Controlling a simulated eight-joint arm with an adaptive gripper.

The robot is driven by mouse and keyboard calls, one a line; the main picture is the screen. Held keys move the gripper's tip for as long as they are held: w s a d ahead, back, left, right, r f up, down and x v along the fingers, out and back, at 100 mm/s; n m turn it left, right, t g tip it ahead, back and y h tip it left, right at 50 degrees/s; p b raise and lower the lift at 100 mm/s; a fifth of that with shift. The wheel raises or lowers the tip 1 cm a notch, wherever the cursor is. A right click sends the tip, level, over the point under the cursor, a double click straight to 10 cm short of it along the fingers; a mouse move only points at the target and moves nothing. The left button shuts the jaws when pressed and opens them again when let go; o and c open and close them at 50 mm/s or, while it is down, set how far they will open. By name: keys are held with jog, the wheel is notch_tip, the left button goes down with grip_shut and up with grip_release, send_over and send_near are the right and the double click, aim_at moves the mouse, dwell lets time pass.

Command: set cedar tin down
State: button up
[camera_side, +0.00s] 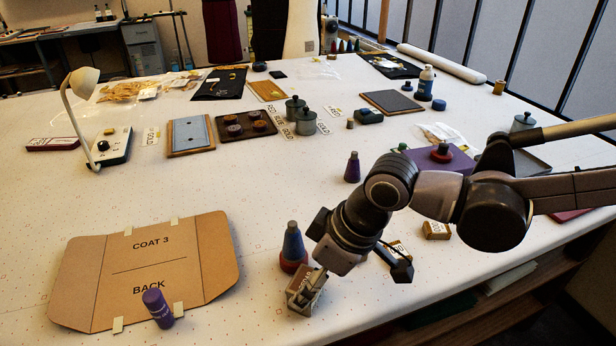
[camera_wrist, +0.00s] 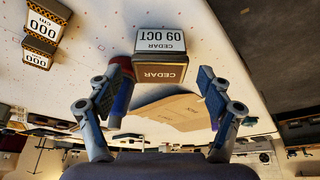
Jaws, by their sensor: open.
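The cedar tin (camera_side: 303,296) is a small box with a tan-brown side and a white label, low over or on the white table near its front edge. In the wrist view the tin (camera_wrist: 160,72) reads CEDAR and 09 OCT. My gripper (camera_side: 313,281) is at the tin from above in the side view. In the wrist view my gripper (camera_wrist: 156,82) is open, with one finger on each side of the tin and gaps showing. Whether the tin's underside touches the table is hard to see.
A blue cone on a red base (camera_side: 293,246) stands close behind the tin. Other small boxes (camera_side: 436,230) lie to the right. The table is clear between the pattern and the tin.

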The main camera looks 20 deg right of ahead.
jog(key=v, duration=0.8)
jog(key=s+d+f+m+t+h, duration=0.1)
jog(key=d+f+m, duration=0.1)
jog(key=d, duration=0.8)
jog(key=s+d+f+m+t+h, duration=0.1)
jog(key=d+m, duration=0.3)
jog(key=d, duration=0.7)
jog(key=s+d+f+m+t+h, duration=0.1)
jog(key=d+f+m+t, duration=0.1)
jog(key=d, duration=0.9)
jog(key=shift+s+f+m, duration=0.35)
jog(key=shift+f+m, duration=0.15)
